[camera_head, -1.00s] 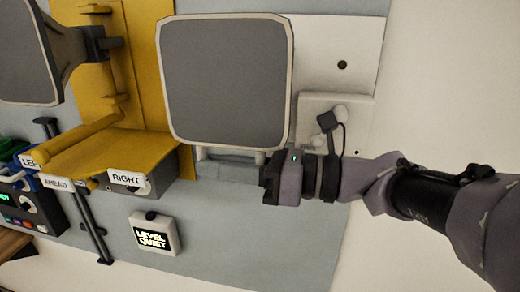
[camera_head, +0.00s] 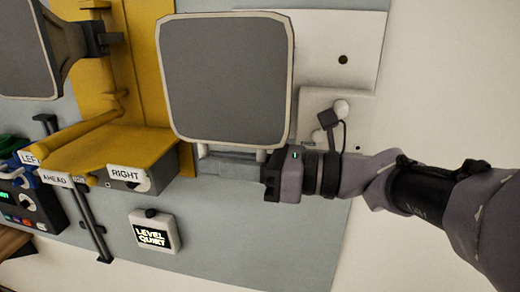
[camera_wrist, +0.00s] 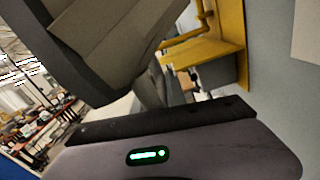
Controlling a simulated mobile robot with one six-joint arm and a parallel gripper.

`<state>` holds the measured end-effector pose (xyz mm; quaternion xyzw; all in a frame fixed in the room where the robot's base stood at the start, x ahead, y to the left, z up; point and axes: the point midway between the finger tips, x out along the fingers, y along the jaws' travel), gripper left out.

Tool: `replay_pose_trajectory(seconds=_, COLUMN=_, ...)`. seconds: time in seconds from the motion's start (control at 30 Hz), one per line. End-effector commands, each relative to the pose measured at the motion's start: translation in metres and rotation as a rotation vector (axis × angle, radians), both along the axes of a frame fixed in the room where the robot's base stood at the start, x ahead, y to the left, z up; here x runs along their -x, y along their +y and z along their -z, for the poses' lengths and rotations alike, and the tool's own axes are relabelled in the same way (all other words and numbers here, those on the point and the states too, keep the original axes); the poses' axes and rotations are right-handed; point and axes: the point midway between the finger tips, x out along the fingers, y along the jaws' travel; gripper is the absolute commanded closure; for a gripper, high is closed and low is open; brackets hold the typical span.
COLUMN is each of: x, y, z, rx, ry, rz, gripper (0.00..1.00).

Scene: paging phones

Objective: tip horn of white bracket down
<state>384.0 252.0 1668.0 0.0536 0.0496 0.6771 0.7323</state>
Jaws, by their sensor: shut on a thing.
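The horn of the white bracket (camera_head: 226,80) has a dark grey square face with a pale rim and stands in front of a white backing plate (camera_head: 365,30). Two short pale prongs come out below its lower edge. My gripper (camera_head: 218,168) reaches in from the right, just under that edge, with its grey fingers across the prongs. It is shut on the horn's lower handle, whose bar is mostly hidden by the fingers. In the wrist view a large grey horn body (camera_wrist: 115,45) fills the upper left, close above my gripper; the fingertips are hidden there.
A yellow bracket (camera_head: 120,148) with another grey horn (camera_head: 25,50) stands at left. Below are RIGHT (camera_head: 126,173), AHEAD (camera_head: 55,178) and LEFT labels, and a LEVEL QUIET display (camera_head: 153,233). A white box with small knobs (camera_head: 335,112) sits right of the horn, close above my wrist.

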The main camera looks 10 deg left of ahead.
Motion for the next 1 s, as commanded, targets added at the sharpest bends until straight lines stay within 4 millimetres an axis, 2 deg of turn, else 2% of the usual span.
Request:
replay_pose_trajectory(seconds=0.03, x=-0.004, y=0.0, z=0.01, rx=0.001, ry=-0.018, rz=0.001, gripper=1.0)
replay_pose_trajectory(seconds=0.2, x=-0.021, y=-0.002, z=0.033, rx=0.009, ry=-0.131, rz=0.001, gripper=1.0)
replay_pose_trajectory(seconds=0.5, x=-0.059, y=-0.005, z=0.063, rx=0.027, ry=-0.354, rz=0.001, gripper=1.0)
replay_pose_trajectory(seconds=0.8, x=-0.09, y=-0.007, z=0.076, rx=0.039, ry=-0.512, rz=0.0, gripper=1.0)
replay_pose_trajectory(seconds=1.0, x=-0.1, y=-0.008, z=0.078, rx=0.042, ry=-0.562, rz=0.001, gripper=1.0)
